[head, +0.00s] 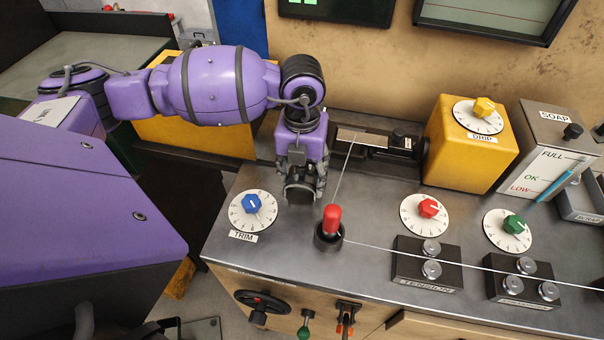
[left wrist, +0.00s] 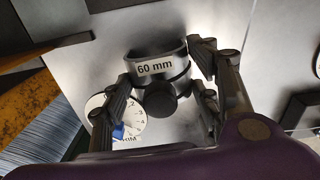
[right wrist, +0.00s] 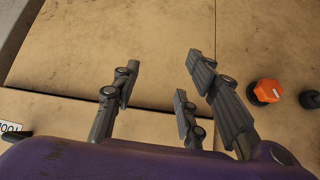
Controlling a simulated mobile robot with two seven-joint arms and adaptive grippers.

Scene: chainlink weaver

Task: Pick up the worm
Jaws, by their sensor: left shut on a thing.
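A dark grey round part with a white "60 mm" label (left wrist: 158,66) and a black knob sits between my left gripper's fingers in the left wrist view; I take it for the worm. My left gripper (left wrist: 160,92) is shut on it from both sides. In the head view my left gripper (head: 303,182) points down over the steel bench, right of the TRIM dial, with the dark part (head: 300,190) between its fingers. Whether the part touches the bench is unclear. My right gripper (right wrist: 162,80) shows only in its wrist view, fingers apart and empty, before a wooden panel.
A red-capped post (head: 331,222) with a wire around it stands close by on the bench (head: 300,262). The TRIM dial (head: 253,211) is left. A yellow DRIP box (head: 468,145) and the TENSION block (head: 428,262) are right. An orange knob (right wrist: 267,90) sits beside my right gripper.

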